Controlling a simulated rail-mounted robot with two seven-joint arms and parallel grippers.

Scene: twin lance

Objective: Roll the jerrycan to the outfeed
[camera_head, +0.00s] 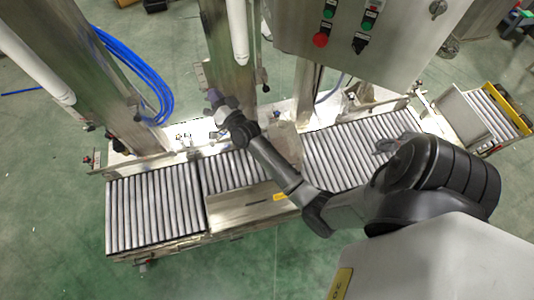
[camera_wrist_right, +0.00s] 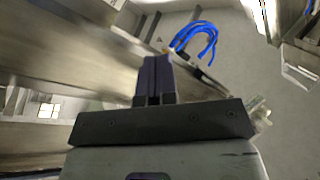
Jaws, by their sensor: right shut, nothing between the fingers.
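A pale, beige, translucent-looking shape (camera_head: 288,142) stands on the roller conveyor behind my right forearm; it may be the jerrycan, but the arm hides part of it. My right gripper (camera_head: 216,98) is left of it, near the metal column at the conveyor's far side, apart from it. In the right wrist view its dark fingers (camera_wrist_right: 157,76) are together with nothing between them. I cannot tell which end is the outfeed.
A control panel (camera_head: 365,30) with buttons hangs above the conveyor. Metal columns (camera_head: 228,60) stand along the far side. Blue hoses (camera_head: 150,80) loop at the left and show in the right wrist view (camera_wrist_right: 196,38). A separate yellow-ended roller unit (camera_head: 490,112) stands at right.

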